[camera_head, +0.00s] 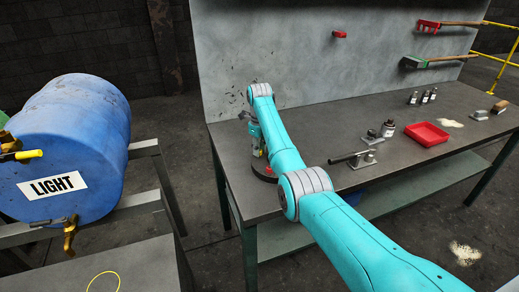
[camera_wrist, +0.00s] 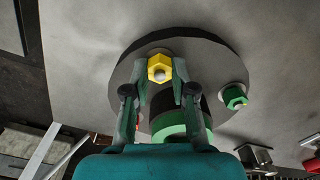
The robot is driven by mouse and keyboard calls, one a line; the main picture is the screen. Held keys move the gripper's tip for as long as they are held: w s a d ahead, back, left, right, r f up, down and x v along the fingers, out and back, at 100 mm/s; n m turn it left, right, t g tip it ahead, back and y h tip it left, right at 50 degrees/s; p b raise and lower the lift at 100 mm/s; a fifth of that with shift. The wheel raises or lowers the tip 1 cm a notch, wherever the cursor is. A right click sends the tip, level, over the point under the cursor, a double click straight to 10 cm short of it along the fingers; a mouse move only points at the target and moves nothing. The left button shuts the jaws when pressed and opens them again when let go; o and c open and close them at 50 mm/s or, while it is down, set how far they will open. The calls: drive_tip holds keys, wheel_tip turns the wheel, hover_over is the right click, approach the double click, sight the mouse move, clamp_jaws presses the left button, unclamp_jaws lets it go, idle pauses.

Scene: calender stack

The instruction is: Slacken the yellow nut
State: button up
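The yellow nut (camera_wrist: 154,62) is a hex nut on a round grey stud end, near the edge of a dark round disc (camera_wrist: 205,56) in the wrist view. My gripper (camera_wrist: 160,76) has one finger on each side of the nut. Both fingertips lie against its flanks with no clear gap. In the head view my arm reaches down to the left end of the workbench, over the dark disc (camera_head: 263,172). The nut cannot be made out there.
A green nut (camera_wrist: 234,97) sits on the disc to the right. A thick green ring (camera_wrist: 168,124) stands mid-disc, partly behind my fingers. A bit of red shows lower left. The bench (camera_head: 400,165) bears a black-handled tool (camera_head: 352,157) and a red tray (camera_head: 427,134).

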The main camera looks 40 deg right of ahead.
clamp_jaws()
drive_tip(key=shift+n, duration=0.4)
